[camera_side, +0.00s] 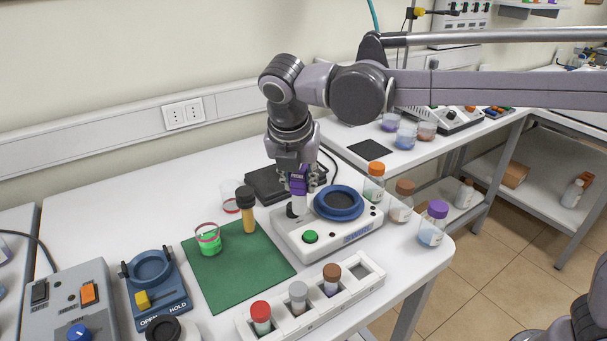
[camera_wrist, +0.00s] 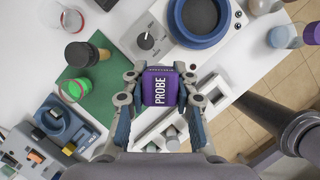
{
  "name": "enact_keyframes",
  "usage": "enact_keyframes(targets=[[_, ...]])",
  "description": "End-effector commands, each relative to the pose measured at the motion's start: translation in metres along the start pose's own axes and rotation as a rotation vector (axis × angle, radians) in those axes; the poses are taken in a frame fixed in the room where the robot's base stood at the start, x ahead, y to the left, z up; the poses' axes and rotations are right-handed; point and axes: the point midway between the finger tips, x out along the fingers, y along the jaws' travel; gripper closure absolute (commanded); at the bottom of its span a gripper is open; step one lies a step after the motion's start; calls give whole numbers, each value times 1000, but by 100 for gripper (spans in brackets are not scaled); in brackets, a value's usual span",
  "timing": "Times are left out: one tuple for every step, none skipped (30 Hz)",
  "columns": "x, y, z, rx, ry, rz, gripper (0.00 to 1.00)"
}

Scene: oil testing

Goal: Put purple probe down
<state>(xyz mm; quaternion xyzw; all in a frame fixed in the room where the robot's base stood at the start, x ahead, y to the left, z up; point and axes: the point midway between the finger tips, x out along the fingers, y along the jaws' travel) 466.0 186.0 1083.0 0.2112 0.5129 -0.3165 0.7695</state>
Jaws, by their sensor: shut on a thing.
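My gripper (camera_side: 297,166) is shut on the purple probe (camera_side: 299,184). In the side view it points down over the left part of the white device (camera_side: 358,232) with the blue ring (camera_side: 340,187). In the wrist view the probe (camera_wrist: 160,92) shows the word PROBE and sits between the two fingers of my gripper (camera_wrist: 161,78). The probe's lower end is hard to make out, and I cannot tell whether it touches anything.
A green mat (camera_side: 243,268) holds a cup of green liquid (camera_side: 208,241) and a brown bottle with a black cap (camera_side: 248,217). A white rack (camera_side: 325,313) with capped vials stands in front. Several capped bottles stand right of the device. A dark flat box (camera_side: 268,187) lies behind.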

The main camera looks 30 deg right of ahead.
Motion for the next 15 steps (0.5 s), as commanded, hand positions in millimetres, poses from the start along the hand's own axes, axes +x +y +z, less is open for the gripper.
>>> enact_keyframes(targets=[[3,8,-10,-3,0,1,100],[5,13,-16,-4,0,1,100],[7,18,-23,-3,0,1,100],[9,22,-28,-2,0,1,100],[10,27,-33,-2,0,1,100],[13,32,-40,-1,0,1,100],[14,36,-46,-1,0,1,100],[16,40,-51,-2,0,0,100],[18,45,-57,0,0,0,100],[20,49,-62,1,0,-1,100],[21,52,-66,0,0,0,100],[22,56,-71,0,0,0,100],[24,59,-74,1,0,0,100],[25,61,-76,2,0,0,100],[26,63,-79,3,0,-1,100]])
